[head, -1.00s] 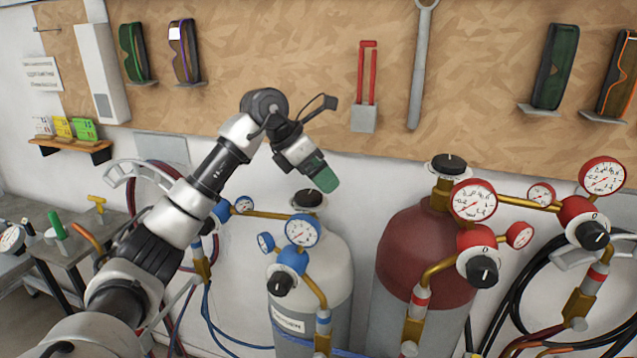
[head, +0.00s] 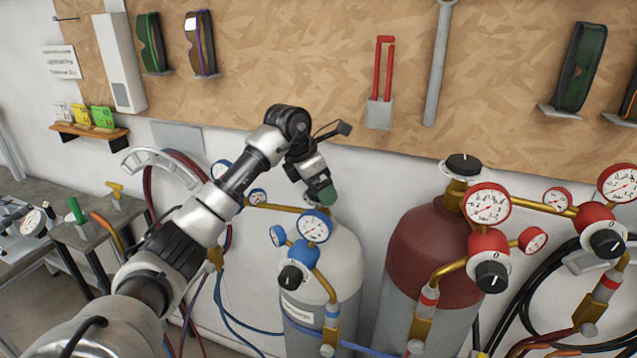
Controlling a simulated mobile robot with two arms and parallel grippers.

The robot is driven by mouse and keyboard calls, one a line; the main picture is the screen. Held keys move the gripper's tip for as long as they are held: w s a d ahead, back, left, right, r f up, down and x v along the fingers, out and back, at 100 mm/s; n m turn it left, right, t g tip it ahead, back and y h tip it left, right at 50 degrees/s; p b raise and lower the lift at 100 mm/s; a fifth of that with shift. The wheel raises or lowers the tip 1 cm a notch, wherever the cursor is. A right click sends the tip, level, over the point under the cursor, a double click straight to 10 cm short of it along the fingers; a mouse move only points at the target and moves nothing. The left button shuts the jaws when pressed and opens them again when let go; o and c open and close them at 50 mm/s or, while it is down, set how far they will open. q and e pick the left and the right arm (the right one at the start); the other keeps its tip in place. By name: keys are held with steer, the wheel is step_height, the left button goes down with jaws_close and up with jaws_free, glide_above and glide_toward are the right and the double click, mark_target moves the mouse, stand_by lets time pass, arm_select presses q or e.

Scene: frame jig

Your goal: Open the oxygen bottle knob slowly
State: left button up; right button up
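The oxygen bottle (head: 343,262) is the white-topped grey cylinder with a blue regulator (head: 301,256), two blue gauges and a black regulator knob (head: 291,277). The black valve knob on its top is hidden behind my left gripper. My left gripper (head: 323,194), with a green end, points down at the bottle's top, over or against that knob. I cannot tell whether it touches the knob or whether its fingers are open or shut. My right gripper is not in view.
A red-topped bottle (head: 428,250) with red gauges and a black top knob (head: 463,164) stands to the right. Hoses hang on the wall at both sides. A workbench (head: 95,232) is at the left. Goggles and tools hang on the board above.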

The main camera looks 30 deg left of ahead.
arm_select(q)
steer(key=shift+w+f, duration=0.1)
steer(key=shift+f, duration=0.1)
steer(key=shift+c, duration=0.3)
steer(key=c, duration=0.9)
steer(key=shift+d+n+t+y, duration=0.15)
steer(key=shift+n+y, duration=0.35)
steer(key=shift+n, duration=0.9)
steer(key=shift+d+n+t+y, duration=0.1)
steer(key=shift+n+t+y, duration=0.3)
steer(key=shift+n, duration=1)
steer(key=shift+r, duration=0.1)
steer(key=o, duration=1)
steer(key=shift+c, duration=0.2)
